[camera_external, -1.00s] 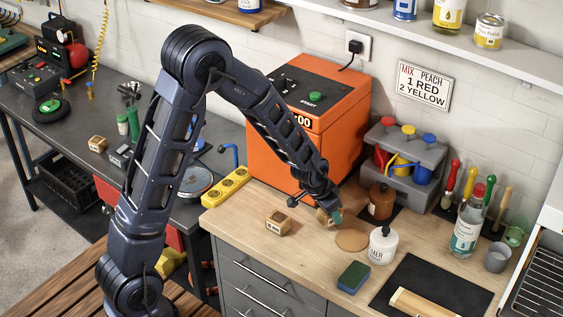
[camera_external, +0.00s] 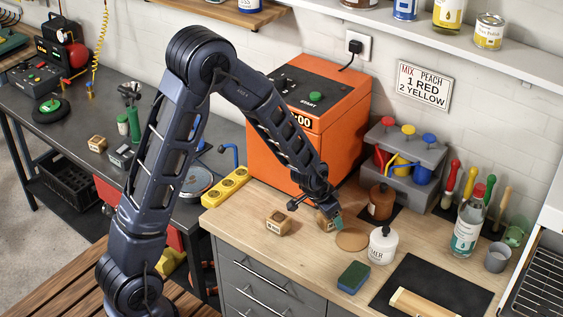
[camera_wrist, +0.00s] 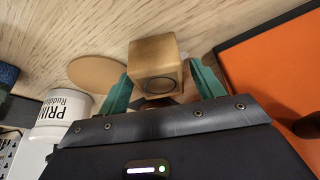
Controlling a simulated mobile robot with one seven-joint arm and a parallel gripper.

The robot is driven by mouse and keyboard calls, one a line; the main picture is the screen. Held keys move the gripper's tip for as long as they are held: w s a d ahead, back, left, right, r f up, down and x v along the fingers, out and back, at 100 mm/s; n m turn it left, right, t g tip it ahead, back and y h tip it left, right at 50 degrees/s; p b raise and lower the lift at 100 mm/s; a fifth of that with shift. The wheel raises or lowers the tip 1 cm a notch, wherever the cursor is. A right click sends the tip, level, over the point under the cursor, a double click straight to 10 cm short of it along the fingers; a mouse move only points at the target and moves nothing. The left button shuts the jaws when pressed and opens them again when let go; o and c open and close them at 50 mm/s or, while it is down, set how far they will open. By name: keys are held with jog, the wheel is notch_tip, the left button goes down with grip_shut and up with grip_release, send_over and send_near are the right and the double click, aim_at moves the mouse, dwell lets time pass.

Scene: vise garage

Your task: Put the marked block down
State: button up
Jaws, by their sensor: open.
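A wooden block (camera_wrist: 157,62) with a dark round mark on its near face is between my green fingertips in the wrist view. My gripper (camera_wrist: 160,88) is open, with the fingers at either side of the block. In the external view my gripper (camera_external: 332,222) is low over the wooden bench top, and the block (camera_external: 324,223) is partly hidden behind it. The block appears to rest on the bench, though its underside is hard to see. A second wooden block (camera_external: 278,222) with a marking on its face sits on the bench to the left.
A round tan disc (camera_external: 352,240) lies just right of my gripper. The orange machine (camera_external: 285,150) is close behind. Another block (camera_external: 97,143) is on the dark bench.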

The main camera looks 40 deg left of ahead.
jog(key=s+a+r+n, duration=0.1)
jog(key=s+a+r, duration=0.6)
jog(key=r, duration=0.5)
jog(key=s+a+r+n, duration=0.1)
jog(key=s+a+r, duration=0.3)
jog(key=s+r, duration=0.75)
jog(key=s+a+r+n+y, duration=0.1)
jog(key=s+a+r, duration=0.2)
jog(key=s, duration=0.5)
jog(key=s+a+r+n, duration=0.1)
jog(key=s+a+r, duration=0.2)
jog(key=s, duration=0.5)
jog(key=shift+s+a+r+n+t+y, duration=0.2)
jog(key=shift+a+r+n+t+y, duration=0.15)
jog(key=shift+a, duration=0.2)
jog(key=shift+o, duration=0.2)
